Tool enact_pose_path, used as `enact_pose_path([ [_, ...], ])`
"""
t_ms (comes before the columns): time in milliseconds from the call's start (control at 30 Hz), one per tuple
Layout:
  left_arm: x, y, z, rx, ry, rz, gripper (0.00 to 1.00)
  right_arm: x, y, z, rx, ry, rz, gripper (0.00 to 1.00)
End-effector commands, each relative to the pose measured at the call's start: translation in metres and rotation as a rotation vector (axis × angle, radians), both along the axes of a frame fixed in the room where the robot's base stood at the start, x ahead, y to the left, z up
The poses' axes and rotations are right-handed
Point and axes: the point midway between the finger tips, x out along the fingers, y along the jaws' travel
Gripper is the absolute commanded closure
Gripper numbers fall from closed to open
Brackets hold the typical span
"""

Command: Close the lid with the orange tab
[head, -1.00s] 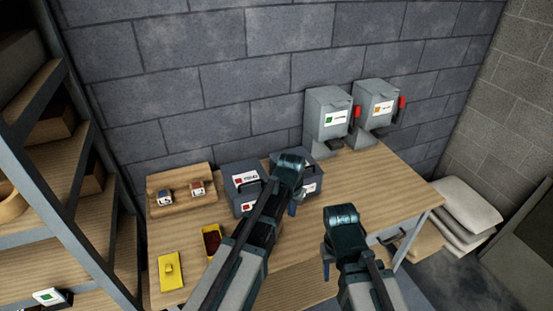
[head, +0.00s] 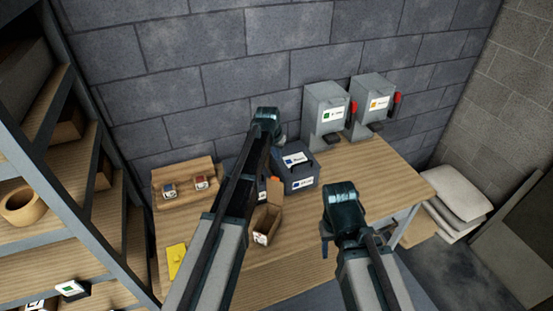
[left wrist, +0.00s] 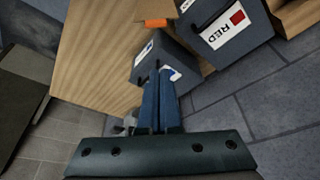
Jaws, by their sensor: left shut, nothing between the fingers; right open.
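A small brown box (head: 266,226) stands on the workbench in the head view, with its lid (head: 276,196) raised upright. An orange tab (head: 275,179) shows at the lid's top edge. In the left wrist view the orange tab (left wrist: 155,22) lies beyond the fingertips, and most of the box is out of frame. My left gripper (head: 279,133) is shut and empty, high over the back of the bench, behind and above the lid. Its blue fingers (left wrist: 160,72) are together in the wrist view. My right gripper (head: 325,248) is open, in front of the bench's right part.
A dark case with blue labels (head: 300,176) stands right of the lid; another dark case (left wrist: 240,22), labelled RED, is partly hidden by my left arm. Two grey dispensers (head: 327,108) stand at the back. A yellow block (head: 176,260) lies left. The bench's right part is clear.

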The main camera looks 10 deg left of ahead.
Motion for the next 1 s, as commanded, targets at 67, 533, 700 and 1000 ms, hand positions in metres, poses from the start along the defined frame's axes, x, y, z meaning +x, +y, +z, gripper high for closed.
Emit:
enact_pose_path([
  [67,0.003,-0.001,-0.014,0.0,0.0,0.0,1.0,0.0,0.0,-0.014,-0.001,-0.001,0.005,0.5],
  [533,0.025,-0.005,-0.08,0.0,0.0,0.0,1.0,0.001,0.0,-0.08,-0.001,-0.001,0.027,0.5],
  [700,0.006,-0.002,-0.083,0.0,0.001,0.001,1.0,0.001,0.0,-0.083,-0.001,-0.002,0.026,0.5],
  [1000,-0.013,0.002,-0.082,0.0,0.0,0.0,1.0,0.001,0.0,-0.082,-0.001,-0.001,0.026,0.5],
])
